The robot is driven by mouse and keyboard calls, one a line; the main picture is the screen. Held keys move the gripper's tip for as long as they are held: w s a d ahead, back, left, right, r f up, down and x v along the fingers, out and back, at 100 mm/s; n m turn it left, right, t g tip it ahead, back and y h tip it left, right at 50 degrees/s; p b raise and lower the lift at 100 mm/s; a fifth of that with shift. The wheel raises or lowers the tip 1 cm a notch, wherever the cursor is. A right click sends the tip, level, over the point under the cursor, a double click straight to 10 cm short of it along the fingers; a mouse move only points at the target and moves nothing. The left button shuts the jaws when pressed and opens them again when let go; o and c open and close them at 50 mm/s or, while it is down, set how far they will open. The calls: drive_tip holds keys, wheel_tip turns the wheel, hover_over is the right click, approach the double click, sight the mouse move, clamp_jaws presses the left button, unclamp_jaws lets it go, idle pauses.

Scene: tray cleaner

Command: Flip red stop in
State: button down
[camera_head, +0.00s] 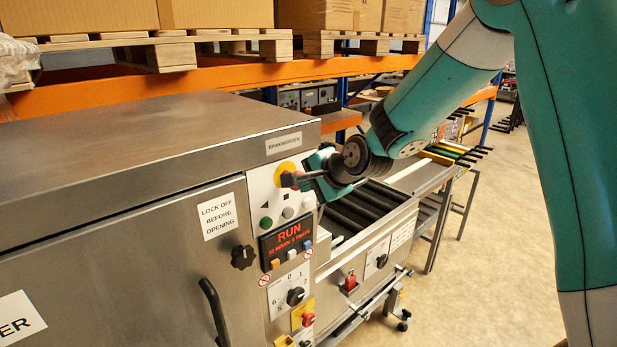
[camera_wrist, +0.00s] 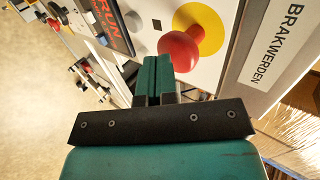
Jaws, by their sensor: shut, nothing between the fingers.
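A red mushroom-shaped stop button (camera_wrist: 180,48) stands out from a round yellow disc (camera_wrist: 209,30) on the white panel. The yellow disc also shows in the head view (camera_head: 284,170), near the top of the panel, with the button (camera_head: 288,181) mostly covered by my gripper. My gripper (camera_wrist: 155,62) is shut and empty. Its fingertips are right at the button's lower left edge in the wrist view. I cannot tell whether they touch it.
A lit RUN display (camera_head: 287,240) and small buttons sit below on the panel. A black knob (camera_head: 295,296), a red switch (camera_head: 350,281) and a red knob on a yellow plate (camera_head: 307,319) are lower down. A steel hood (camera_head: 150,150) lies left; rollers (camera_head: 365,205) lie right. Free floor is at the right.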

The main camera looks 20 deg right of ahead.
drive_tip(key=shift+w, duration=0.1)
drive_tip(key=shift+w+a, duration=0.3)
drive_tip(key=shift+w, duration=0.45)
drive_tip(key=s+f+b+v, duration=0.1)
drive_tip(key=b+v, duration=0.4)
drive_tip(key=v, duration=0.8)
drive_tip(key=shift+s+d+f, duration=0.3)
drive_tip(key=shift+d+f, duration=0.05)
drive_tip(key=shift+f, duration=0.35)
